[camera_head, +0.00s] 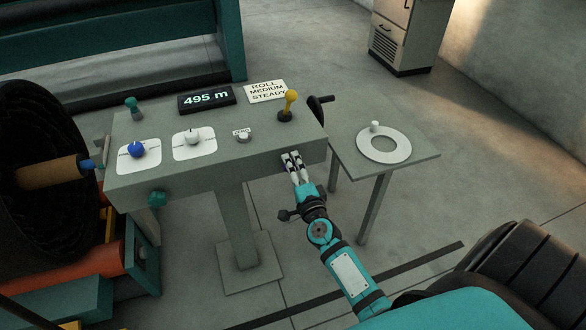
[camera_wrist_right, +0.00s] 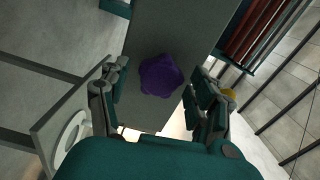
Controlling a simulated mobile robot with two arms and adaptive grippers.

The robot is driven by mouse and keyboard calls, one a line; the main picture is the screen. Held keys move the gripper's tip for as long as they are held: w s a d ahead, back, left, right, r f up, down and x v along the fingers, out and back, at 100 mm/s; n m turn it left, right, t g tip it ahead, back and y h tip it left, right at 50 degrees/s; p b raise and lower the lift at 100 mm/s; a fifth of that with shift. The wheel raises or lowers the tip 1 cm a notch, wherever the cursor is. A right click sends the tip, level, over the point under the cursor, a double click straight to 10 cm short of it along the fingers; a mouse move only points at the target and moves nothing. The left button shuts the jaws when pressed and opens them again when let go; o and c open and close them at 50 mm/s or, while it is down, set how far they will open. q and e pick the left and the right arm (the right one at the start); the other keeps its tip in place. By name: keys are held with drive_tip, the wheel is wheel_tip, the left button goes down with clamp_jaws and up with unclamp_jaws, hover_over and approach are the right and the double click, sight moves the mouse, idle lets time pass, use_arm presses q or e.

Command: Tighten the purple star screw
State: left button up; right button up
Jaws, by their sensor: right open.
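The purple star screw (camera_wrist_right: 161,76) sits on a grey face of the console, seen nearly straight on in the right wrist view. In the head view it is not visible. My right gripper (camera_wrist_right: 157,84) is open, with one finger on each side of the screw in this view; I cannot tell whether either finger touches it. In the head view my right gripper (camera_head: 292,160) is at the front face of the grey console (camera_head: 265,150), near its right end. My left gripper is not in view.
A teal star knob (camera_head: 157,199) is on the console's front left. A yellow-handled lever (camera_head: 289,104) and a black crank (camera_head: 318,104) are near its right end. A side table (camera_head: 425,155) with a white ring (camera_head: 366,147) stands to the right. A large black roll (camera_head: 35,150) is at left.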

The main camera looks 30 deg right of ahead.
drive_tip(key=shift+w+d, duration=0.1)
drive_tip(key=shift+w, duration=0.4)
drive_tip(key=shift+c, duration=0.3)
clamp_jaws()
